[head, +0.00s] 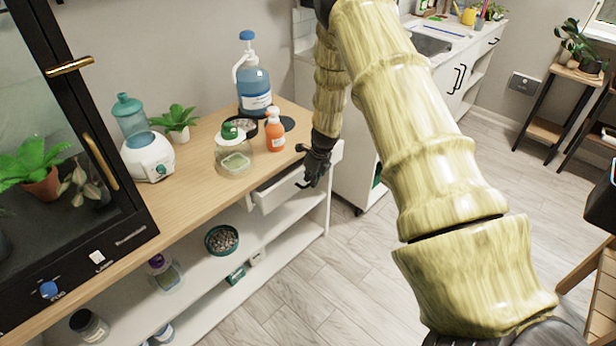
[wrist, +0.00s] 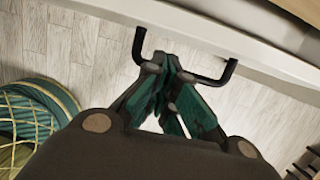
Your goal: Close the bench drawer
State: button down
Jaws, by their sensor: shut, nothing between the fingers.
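The bench drawer (head: 281,192) is a white drawer under the right end of the wooden bench top, and it stands out from the bench with a gap above its front. Its black handle shows in the wrist view (wrist: 231,72), with both ends visible and the middle hidden by the fingers. My gripper (head: 318,172) is at the drawer front by the handle. In the wrist view my gripper (wrist: 170,66) has its dark green fingertips together, empty, between the handle's ends and close to the white front. I cannot tell whether they touch it.
The bench top (head: 200,195) holds a blue pump bottle (head: 255,88), an orange bottle (head: 275,133), a green-lidded jar (head: 233,155) and a small plant (head: 176,120). A bowl of pebbles (head: 221,240) sits on the shelf below. The floor (head: 300,300) in front is clear.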

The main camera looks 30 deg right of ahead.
jog(key=s+d+f+b+v, duration=0.1)
jog(key=s+v, duration=0.1)
jog(key=v, duration=0.8)
jog(key=s+a+f+t+b, duration=0.1)
jog(key=s+a+f+b, duration=0.25)
jog(key=s+f, duration=0.35)
jog(key=s+a+r+t+y+b, duration=0.25)
jog(key=a+r+t, duration=0.2)
jog(key=a, duration=0.45)
send_near(275, 202)
jog(key=shift+a+f, duration=0.55)
jog(key=shift+f, duration=1.05)
jog(key=shift+w+a+h, duration=0.1)
jog(key=shift+w+h, duration=0.15)
jog(key=shift+w, duration=0.45)
jog(key=shift+w+a+h, duration=0.15)
jog(key=shift+w+h, duration=0.05)
jog(key=shift+w, duration=0.5)
jog(key=shift+w+b, duration=0.1)
jog(key=shift+b, duration=0.2)
